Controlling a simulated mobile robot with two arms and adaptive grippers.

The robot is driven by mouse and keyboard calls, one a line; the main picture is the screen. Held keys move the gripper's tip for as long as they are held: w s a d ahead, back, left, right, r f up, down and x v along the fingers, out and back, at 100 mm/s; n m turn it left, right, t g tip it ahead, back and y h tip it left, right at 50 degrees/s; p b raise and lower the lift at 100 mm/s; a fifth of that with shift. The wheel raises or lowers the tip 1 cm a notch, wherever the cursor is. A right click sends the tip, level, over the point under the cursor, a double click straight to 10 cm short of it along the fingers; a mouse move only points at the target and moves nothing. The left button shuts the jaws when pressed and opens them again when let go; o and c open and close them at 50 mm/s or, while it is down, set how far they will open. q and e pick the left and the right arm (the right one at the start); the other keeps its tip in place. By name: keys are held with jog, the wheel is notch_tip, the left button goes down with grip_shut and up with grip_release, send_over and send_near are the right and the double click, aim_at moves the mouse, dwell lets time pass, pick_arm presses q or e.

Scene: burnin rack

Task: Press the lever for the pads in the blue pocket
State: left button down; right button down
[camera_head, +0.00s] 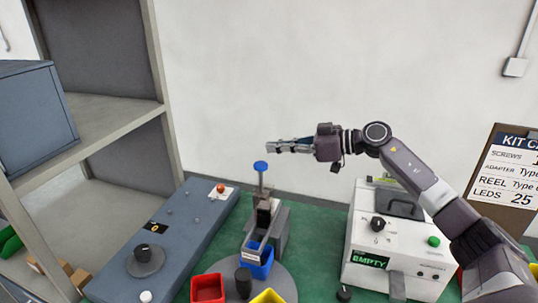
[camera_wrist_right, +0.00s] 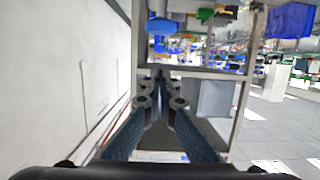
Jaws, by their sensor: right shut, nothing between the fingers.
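A grey press (camera_head: 279,232) stands on the green-topped table, with an upright lever ending in a blue knob (camera_head: 260,166). The blue pocket (camera_head: 257,263) sits at the front of the press; I cannot make out any pads in it. My right gripper (camera_head: 272,147) is shut and empty, pointing left. Its fingertips are just above and slightly right of the blue knob in the head view, with a small gap visible. In the right wrist view the fingers (camera_wrist_right: 159,82) are together and a blue knob (camera_wrist_right: 161,26) shows near the top. My left gripper is not in view.
A red bin (camera_head: 208,289) and a yellow bin (camera_head: 268,297) share a round grey plate with a dark cup (camera_head: 243,281). A white tester marked EMPTY (camera_head: 395,262) stands right. A blue-grey panel (camera_head: 180,235) and shelf rack (camera_head: 100,115) are left.

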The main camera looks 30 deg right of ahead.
jog(key=w+a, duration=0.1)
send_over(261, 179)
jog(key=s+d, duration=0.1)
jog(key=d, duration=0.1)
jog(key=f, duration=0.2)
jog(key=f+p, duration=0.1)
jog(key=f, duration=0.1)
jog(key=shift+s+f, duration=0.2)
jog(key=shift+f, duration=0.1)
